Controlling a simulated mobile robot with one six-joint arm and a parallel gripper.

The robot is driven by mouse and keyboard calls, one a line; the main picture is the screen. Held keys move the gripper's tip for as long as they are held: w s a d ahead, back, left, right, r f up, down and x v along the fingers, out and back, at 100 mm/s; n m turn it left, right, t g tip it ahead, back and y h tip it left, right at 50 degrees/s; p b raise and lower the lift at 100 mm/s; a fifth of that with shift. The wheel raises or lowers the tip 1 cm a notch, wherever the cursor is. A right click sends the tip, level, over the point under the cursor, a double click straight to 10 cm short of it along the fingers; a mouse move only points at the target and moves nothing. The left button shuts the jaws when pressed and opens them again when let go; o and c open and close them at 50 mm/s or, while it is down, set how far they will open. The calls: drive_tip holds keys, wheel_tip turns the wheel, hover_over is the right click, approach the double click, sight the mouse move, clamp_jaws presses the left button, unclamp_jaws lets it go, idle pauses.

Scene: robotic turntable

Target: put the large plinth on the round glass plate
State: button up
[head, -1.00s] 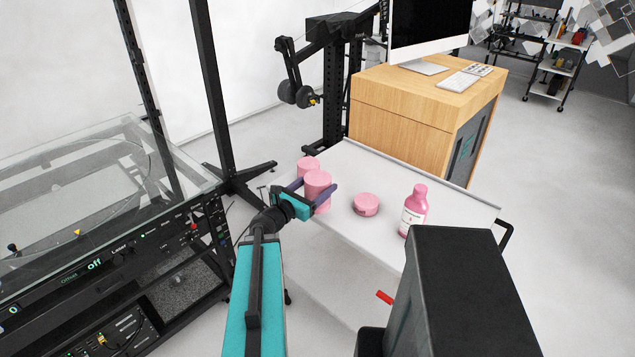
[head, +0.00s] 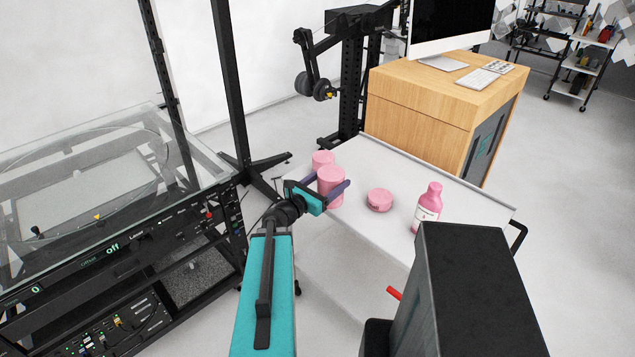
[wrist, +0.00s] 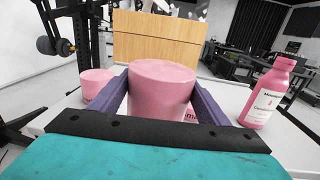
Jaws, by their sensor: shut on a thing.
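The large plinth, a pink cylinder (head: 331,186), is between the fingers of my gripper (head: 330,183) over the left part of the white table. My gripper is shut on it. In the wrist view the upright plinth (wrist: 160,88) fills the space between the two purple fingers (wrist: 160,82). Whether its base touches the table is hidden. The round glass plate (head: 95,162) shows as a faint circular outline in the glass-topped black machine at the left, well apart from my gripper. It is not in the wrist view.
A smaller-looking pink cylinder (head: 322,157) stands just behind the held plinth. A flat pink jar (head: 379,200) and a pink bottle (head: 428,207) stand to the right on the white table (head: 400,165). A black upright post (head: 230,90) rises between machine and table.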

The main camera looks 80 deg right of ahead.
drive_tip(key=w+a+n+t+h+b, duration=0.1)
drive_tip(key=w+a+n+t, duration=0.3)
drive_tip(key=w, duration=0.9)
drive_tip(key=w+a+t+h+b, duration=0.1)
drive_tip(key=w+a, duration=0.4)
drive_tip(key=w, duration=0.8)
drive_tip(key=w+a+n+t+h, duration=0.1)
drive_tip(key=w+a+t, duration=0.3)
drive_tip(key=w, duration=0.9)
drive_tip(key=w+a+n+t+b, duration=0.1)
drive_tip(key=w+a+n+t, duration=0.1)
drive_tip(key=w+a, duration=0.7)
drive_tip(key=w+a+f+n+t+y+b, duration=0.1)
drive_tip(key=w+a+n+t, duration=0.15)
drive_tip(key=w+a, duration=0.7)
drive_tip(key=w+a+n+t, duration=0.1)
drive_tip(key=w+a+t, duration=0.25)
drive_tip(key=a, duration=1.05)
drive_tip(key=w+a+n+t+y+b, duration=0.1)
drive_tip(key=a+n+t, duration=0.1)
drive_tip(key=a, duration=1)
drive_tip(key=w+a+n+t+y, duration=0.1)
drive_tip(key=a, duration=1.2)
drive_tip(key=shift+w+a+f+n+t+y+b, duration=0.2)
drive_tip(key=shift+w+f+n+t+y+b, duration=0.15)
drive_tip(key=shift+t+y+b, duration=0.05)
drive_tip(key=shift+d, duration=0.15)
